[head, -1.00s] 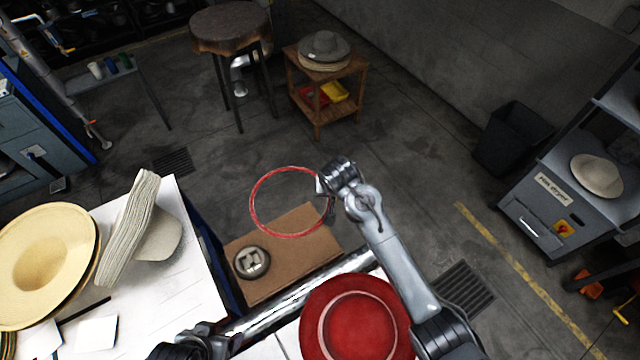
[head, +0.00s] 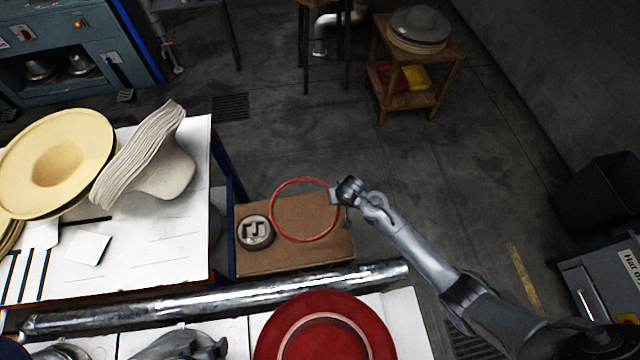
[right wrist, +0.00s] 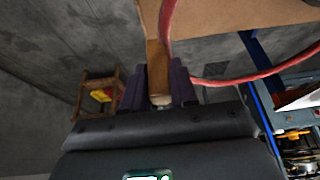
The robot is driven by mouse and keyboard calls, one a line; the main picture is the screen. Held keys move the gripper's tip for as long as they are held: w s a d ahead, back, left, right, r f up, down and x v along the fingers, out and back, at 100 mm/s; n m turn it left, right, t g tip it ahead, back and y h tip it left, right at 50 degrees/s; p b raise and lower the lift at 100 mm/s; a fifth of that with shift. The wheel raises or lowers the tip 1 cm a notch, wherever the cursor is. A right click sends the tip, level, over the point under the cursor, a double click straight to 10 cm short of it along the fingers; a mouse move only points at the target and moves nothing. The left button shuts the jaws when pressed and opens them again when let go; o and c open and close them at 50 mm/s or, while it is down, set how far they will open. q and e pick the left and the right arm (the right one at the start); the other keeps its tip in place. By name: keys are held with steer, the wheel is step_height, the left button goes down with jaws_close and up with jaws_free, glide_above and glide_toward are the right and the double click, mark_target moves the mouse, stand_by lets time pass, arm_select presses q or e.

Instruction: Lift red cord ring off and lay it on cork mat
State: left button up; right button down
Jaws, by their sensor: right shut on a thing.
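The thin red cord ring (head: 285,231) is held at its right edge by my right gripper (head: 340,198). In the head view it overlaps the brown cork mat (head: 315,255), with its far edge reaching past the mat's back edge. I cannot tell the height between them. In the right wrist view, the ring (right wrist: 197,82) curves away from the dark fingers (right wrist: 158,90), and a brown surface (right wrist: 230,18) fills the top. The red hat (head: 375,330) at the bottom has a paler red circle around its crown. I cannot make out my left gripper.
A round metal piece (head: 255,232) sits on the mat's left part. Left of the mat is a white-topped table (head: 160,250) with stacked pale hat bodies (head: 160,165) and a straw-coloured hat (head: 58,160). A shiny metal tube (head: 220,305) runs between mat and red hat.

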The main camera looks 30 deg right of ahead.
steer(key=s+f+b, duration=0.1)
steer(key=f+b, duration=0.1)
steer(key=f, duration=0.1)
steer(key=s+f+b, duration=0.1)
steer(key=f+b, duration=0.2)
steer(key=d+f+b, duration=0.1)
steer(key=f+b, duration=0.1)
steer(key=f, duration=0.1)
steer(key=shift+s+d+f, duration=0.1)
steer(key=shift+s+f, duration=0.25)
steer(key=shift+s, duration=0.05)
arm_select(q)
step_height(320, 180, down, 9)
steer(key=b, duration=0.1)
steer(key=shift+w+a, duration=0.15)
steer(key=shift+a, duration=0.15)
arm_select(e)
steer(key=shift+f, duration=1)
arm_select(q)
steer(key=shift+a+r, duration=0.1)
steer(key=shift+a, duration=0.05)
steer(key=shift+r, duration=0.15)
steer(key=shift+r, duration=0.25)
steer(key=shift+r+p, duration=0.15)
steer(key=shift+p, duration=0.3)
arm_select(e)
steer(key=shift+f, duration=0.1)
